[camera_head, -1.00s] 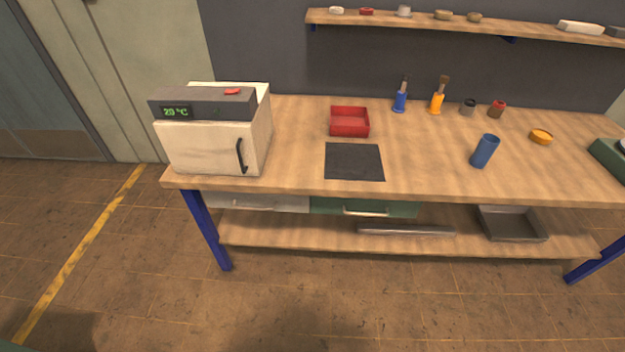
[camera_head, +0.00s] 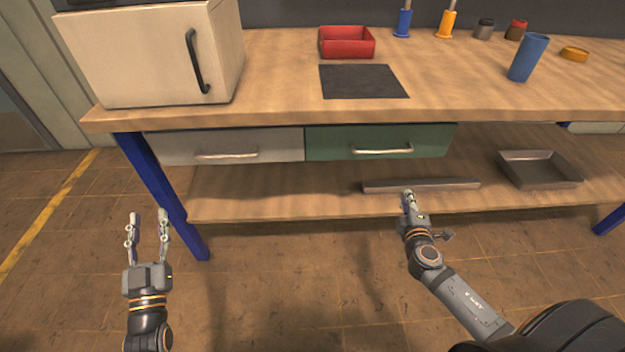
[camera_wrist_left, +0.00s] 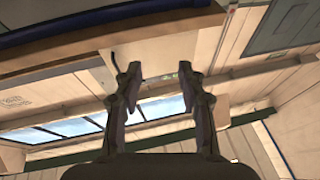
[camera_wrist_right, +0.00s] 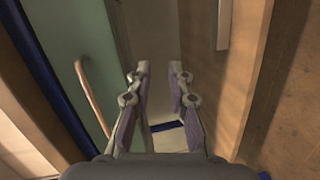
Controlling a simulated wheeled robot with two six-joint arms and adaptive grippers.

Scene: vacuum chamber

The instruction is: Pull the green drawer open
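The green drawer (camera_head: 328,143) hangs under the workbench top, right of a light grey drawer. Its front looks flush with the grey one, so it appears closed. Its metal bar handle (camera_head: 382,150) runs across the front. My right gripper (camera_head: 408,194) is below and in front of the handle, apart from it. In the right wrist view its fingers (camera_wrist_right: 159,70) are spread and empty, with the green front (camera_wrist_right: 95,45) and handle (camera_wrist_right: 93,97) to their left. My left gripper (camera_head: 150,215) is open and empty, low in front of the bench's left leg.
The grey drawer (camera_head: 175,149) has a similar handle. A blue leg (camera_head: 155,185) stands near my left gripper. The lower shelf (camera_head: 270,190) holds a flat metal bar (camera_head: 430,186) and a grey tray (camera_head: 540,170). The floor before the bench is clear.

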